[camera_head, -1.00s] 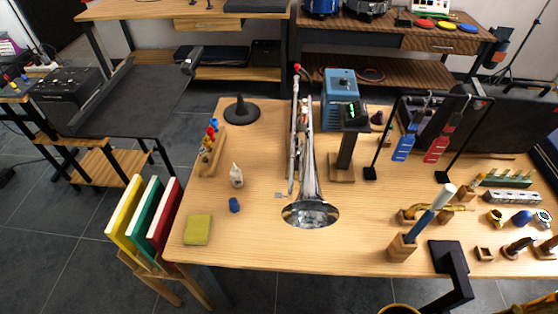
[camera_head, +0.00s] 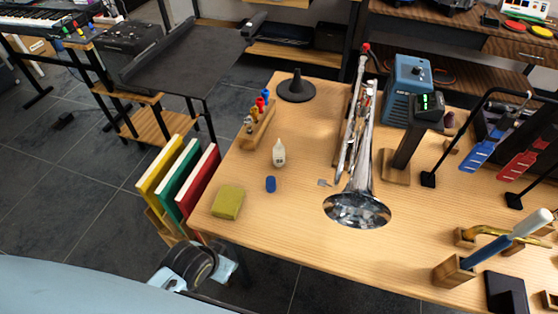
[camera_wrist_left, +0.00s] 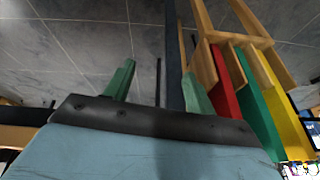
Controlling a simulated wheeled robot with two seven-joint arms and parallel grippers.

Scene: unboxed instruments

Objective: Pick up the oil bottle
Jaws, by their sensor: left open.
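The oil bottle (camera_head: 279,153) is a small white bottle with a narrow tip, standing upright on the wooden table, left of the trumpet. A small blue cap-like piece (camera_head: 270,184) is on the table just in front of it. My left gripper (camera_wrist_left: 160,84) shows two green fingers spread apart with nothing held between them. In the head view, part of my left arm is at the lower left, below the table's front left corner and well apart from the bottle. The bottle is not visible in the left wrist view. My right gripper is not in view.
A yellow-green cloth or sponge (camera_head: 228,202) lies near the table's left edge. A wooden rack (camera_head: 257,128) with coloured-top bottles stands behind the oil bottle. The trumpet (camera_head: 358,178) stands to the right. Yellow, green and red books (camera_head: 182,180) stand beside the table's left side.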

